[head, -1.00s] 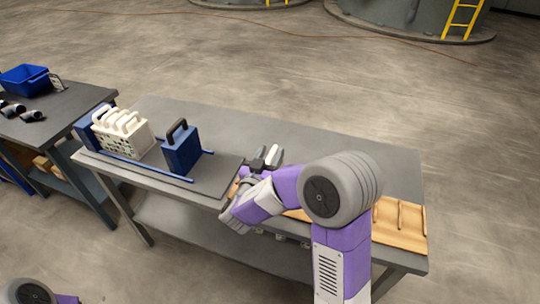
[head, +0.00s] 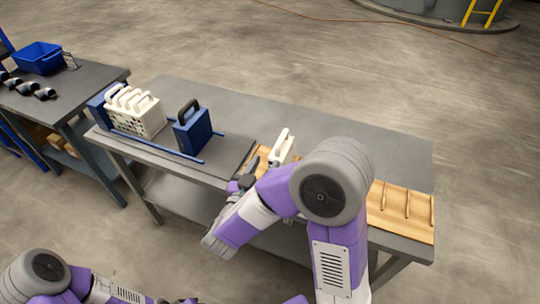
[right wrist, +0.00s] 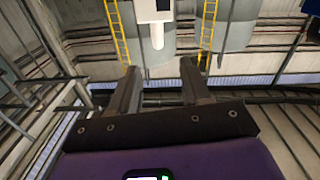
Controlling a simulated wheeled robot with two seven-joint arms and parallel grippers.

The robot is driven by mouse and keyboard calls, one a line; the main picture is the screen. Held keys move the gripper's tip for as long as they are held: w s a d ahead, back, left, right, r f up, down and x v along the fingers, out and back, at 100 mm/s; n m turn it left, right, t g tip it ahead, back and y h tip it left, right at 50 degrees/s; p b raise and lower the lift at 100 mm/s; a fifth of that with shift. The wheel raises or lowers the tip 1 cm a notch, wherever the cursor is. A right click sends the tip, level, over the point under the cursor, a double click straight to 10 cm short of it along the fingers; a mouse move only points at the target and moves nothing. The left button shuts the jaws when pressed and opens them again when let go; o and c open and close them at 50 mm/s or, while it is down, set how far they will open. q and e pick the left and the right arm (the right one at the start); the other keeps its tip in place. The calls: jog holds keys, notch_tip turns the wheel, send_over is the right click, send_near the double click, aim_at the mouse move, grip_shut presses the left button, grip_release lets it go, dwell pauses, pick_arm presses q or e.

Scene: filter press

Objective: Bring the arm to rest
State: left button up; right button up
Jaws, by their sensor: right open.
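My right arm reaches over the front of the table from the right. My right gripper (head: 250,178) points toward the back of the table and is open. It is just in front and to the left of a white plate (head: 282,148) standing on the wooden rack. In the right wrist view the two fingers (right wrist: 160,90) are spread with nothing between them. The white plate (right wrist: 153,12) with its handle shows beyond the fingertips, apart from them. My left arm shows at the lower left; its gripper is not clearly in the picture.
The grey table (head: 350,145) holds a press with a blue block (head: 192,130), white plates (head: 135,112) and blue rails (head: 150,145). The wooden rack (head: 400,212) is partly hidden behind my arm. A second table with a blue bin (head: 38,58) stands left. Open floor lies behind.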

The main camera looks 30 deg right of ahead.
jog(key=shift+s+a, duration=0.2)
dwell(0.4)
